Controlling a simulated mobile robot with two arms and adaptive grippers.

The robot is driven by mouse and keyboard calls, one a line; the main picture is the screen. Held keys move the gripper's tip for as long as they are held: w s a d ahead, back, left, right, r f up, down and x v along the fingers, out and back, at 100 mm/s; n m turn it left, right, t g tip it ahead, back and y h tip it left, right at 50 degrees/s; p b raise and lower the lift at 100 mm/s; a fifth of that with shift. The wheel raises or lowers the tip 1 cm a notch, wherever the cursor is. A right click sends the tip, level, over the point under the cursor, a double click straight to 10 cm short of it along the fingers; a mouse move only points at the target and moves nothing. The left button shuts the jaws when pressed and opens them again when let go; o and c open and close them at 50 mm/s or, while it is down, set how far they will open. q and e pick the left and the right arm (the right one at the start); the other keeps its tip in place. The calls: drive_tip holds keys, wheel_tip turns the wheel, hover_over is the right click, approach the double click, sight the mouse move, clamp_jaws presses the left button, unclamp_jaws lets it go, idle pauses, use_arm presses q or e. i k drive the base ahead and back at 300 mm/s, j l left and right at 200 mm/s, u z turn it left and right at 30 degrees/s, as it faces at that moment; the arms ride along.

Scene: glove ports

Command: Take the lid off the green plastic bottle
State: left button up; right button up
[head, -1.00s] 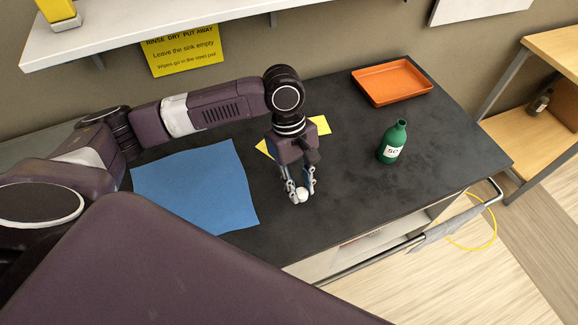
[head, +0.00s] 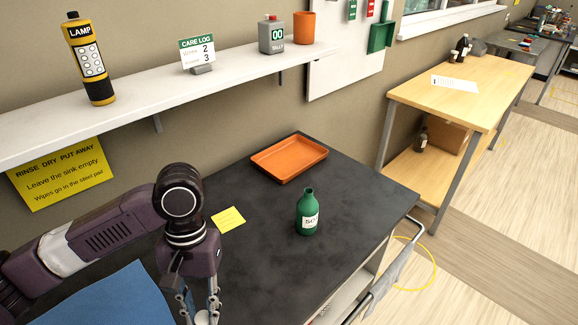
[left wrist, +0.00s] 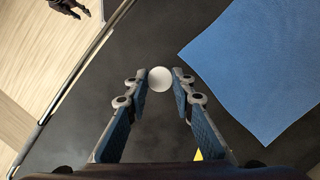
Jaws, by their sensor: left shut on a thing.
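The green plastic bottle (head: 307,214) stands upright on the dark bench top, with a white label on its front. Its neck is bare, with no lid on it. My left gripper (head: 201,308) is left of the bottle and nearer to me, well apart from it. It is shut on a small round white lid (head: 203,317), low in the head view. In the left wrist view the white lid (left wrist: 160,79) sits between the fingertips of the left gripper (left wrist: 160,82). Whether the lid touches the bench I cannot tell.
An orange tray (head: 289,157) lies behind the bottle, and a yellow note (head: 228,219) lies left of it. A blue cloth (head: 108,300) covers the bench's near left. A shelf (head: 140,98) runs above. The bench around the bottle is clear.

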sight(308, 207)
drive_tip(key=i+l+u, duration=0.1)
drive_tip(key=l+u, duration=0.15)
drive_tip(key=l, duration=0.65)
drive_tip(key=l+u, duration=0.25)
drive_tip(key=l, duration=0.7)
drive_tip(key=i+l+u, duration=0.3)
drive_tip(key=l, duration=0.3)
drive_tip(key=i+l+u, duration=0.15)
drive_tip(key=i+l, duration=0.15)
drive_tip(key=i+l+u, duration=0.15)
drive_tip(key=l, duration=0.25)
drive_tip(key=i+l+u, duration=0.1)
drive_tip(key=i, duration=0.35)
